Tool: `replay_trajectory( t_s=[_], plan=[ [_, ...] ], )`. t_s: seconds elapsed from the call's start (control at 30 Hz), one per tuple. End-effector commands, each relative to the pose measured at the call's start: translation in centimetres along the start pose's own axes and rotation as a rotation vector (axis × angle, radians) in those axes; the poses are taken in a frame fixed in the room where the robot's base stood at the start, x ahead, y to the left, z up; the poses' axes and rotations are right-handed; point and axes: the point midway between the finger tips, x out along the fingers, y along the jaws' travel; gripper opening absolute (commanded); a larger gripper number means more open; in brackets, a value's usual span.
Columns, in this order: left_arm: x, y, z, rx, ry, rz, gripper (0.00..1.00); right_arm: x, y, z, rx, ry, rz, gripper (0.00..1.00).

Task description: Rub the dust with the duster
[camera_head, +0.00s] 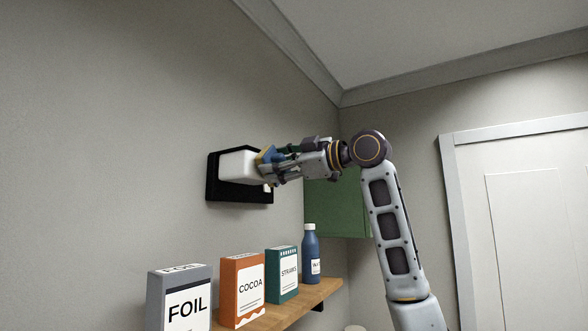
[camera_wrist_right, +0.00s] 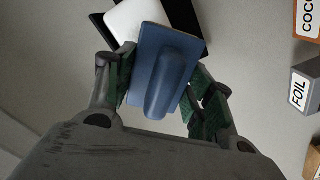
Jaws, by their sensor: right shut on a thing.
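The duster (camera_head: 266,155) is blue with a yellowish face edge in the head view. In the right wrist view its blue plate and rounded handle (camera_wrist_right: 168,88) show between my fingers. My right gripper (camera_head: 272,166) is shut on the duster. It holds it at the right side of a white block (camera_head: 238,165) on a black wall plate (camera_head: 213,178). I cannot tell whether the duster touches the block. I cannot make out any dust; part of the block and plate is hidden behind the duster and gripper. My left gripper is not in view.
Below, a wooden shelf (camera_head: 310,300) holds a grey FOIL box (camera_head: 180,300), an orange COCOA box (camera_head: 243,288), a green STRAWS box (camera_head: 283,275) and a blue bottle (camera_head: 311,252). A green panel (camera_head: 338,207) stands behind my arm. A white door (camera_head: 530,220) is at right.

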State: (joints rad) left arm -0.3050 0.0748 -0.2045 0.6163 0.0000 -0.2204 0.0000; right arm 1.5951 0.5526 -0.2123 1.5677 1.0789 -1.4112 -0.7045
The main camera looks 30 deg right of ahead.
Motion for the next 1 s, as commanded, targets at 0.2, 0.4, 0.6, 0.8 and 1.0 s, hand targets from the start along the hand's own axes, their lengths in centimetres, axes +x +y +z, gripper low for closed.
replay_trajectory(
  t_s=[0.2, 0.4, 0.6, 0.8, 1.0],
  plan=[
    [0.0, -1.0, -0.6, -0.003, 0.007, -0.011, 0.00, 0.0, -0.4, -0.5, 0.001, 0.000, 0.001, 0.23],
    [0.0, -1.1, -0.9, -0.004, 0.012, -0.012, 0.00, 0.0, -0.4, -0.5, 0.001, 0.000, 0.001, 0.23],
    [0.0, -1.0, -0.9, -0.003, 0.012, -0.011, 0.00, 0.0, -0.6, -0.6, 0.000, 0.000, 0.001, 0.23],
    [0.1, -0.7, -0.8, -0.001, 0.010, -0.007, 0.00, 0.1, -1.2, -1.3, -0.002, 0.001, 0.001, 0.23],
    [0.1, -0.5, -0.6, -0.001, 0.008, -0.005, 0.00, 0.2, -2.0, -2.1, -0.002, 0.001, 0.001, 0.23]
  ],
)
